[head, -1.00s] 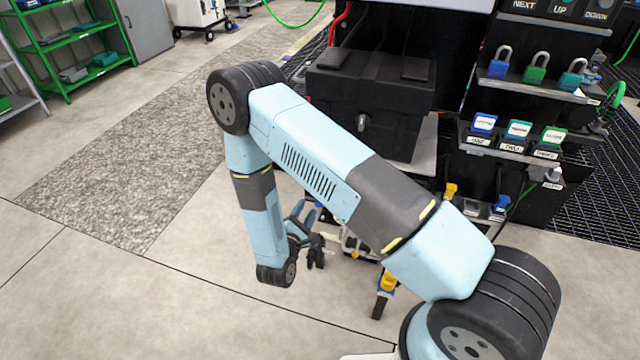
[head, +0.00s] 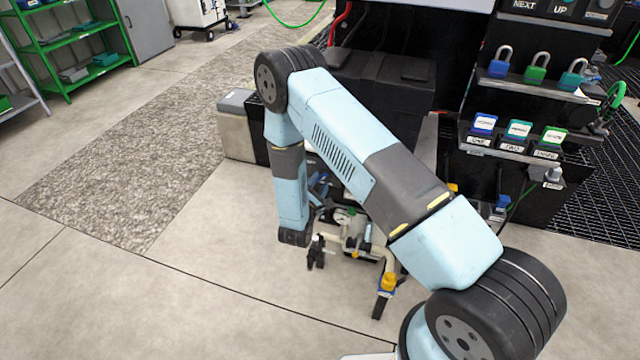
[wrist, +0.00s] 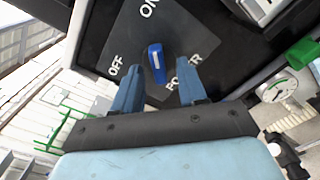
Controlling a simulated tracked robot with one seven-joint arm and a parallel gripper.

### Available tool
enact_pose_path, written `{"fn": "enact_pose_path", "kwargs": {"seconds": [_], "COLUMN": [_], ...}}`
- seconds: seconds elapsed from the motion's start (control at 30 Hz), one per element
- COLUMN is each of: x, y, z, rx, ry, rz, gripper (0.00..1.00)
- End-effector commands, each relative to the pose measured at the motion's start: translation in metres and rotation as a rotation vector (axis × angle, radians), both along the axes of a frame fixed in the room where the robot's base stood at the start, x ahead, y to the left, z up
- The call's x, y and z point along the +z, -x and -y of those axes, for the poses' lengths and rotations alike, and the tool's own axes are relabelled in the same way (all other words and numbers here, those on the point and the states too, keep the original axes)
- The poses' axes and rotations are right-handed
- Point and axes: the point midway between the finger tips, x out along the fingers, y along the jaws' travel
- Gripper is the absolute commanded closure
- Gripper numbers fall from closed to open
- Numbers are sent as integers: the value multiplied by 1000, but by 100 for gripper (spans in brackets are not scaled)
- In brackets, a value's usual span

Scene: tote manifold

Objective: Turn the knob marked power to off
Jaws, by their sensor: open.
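In the wrist view the blue power knob (wrist: 155,62) sits on a dark plate (wrist: 135,35) on a black panel. OFF is printed to its left, ON above it and POWER to its lower right. The knob's long side runs roughly up and down the picture, with a white mark, and seems to line up with ON. My gripper (wrist: 160,75) is open, with one blue finger on each side of the knob as seen here. I cannot tell whether the fingers touch it. In the head view my arm hides the knob and most of my gripper.
Pipework with a gauge (wrist: 276,90) and a green part (wrist: 303,52) lies right of my gripper; a yellow-handled valve (head: 387,283) stands low in the head view. Padlocks (head: 536,68) and labelled blocks (head: 518,130) sit on shelves at right. The floor at left is clear.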

Motion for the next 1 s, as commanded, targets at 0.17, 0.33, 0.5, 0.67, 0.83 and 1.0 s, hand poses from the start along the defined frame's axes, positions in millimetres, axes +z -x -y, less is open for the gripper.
{"fn": "enact_pose_path", "kwargs": {"seconds": [0.17,0.33,0.5,0.67,0.83,1.0], "x": [0,0,0,0,0,-1], "y": [-6,-6,-6,-6,-6,-5], "z": [2,2,2,2,2,7], "rx": [0,0,0,0,-1,-1], "ry": [0,0,0,0,1,2], "rz": [0,0,0,0,-1,-2], "gripper": [58,58,69,84,100,100]}}
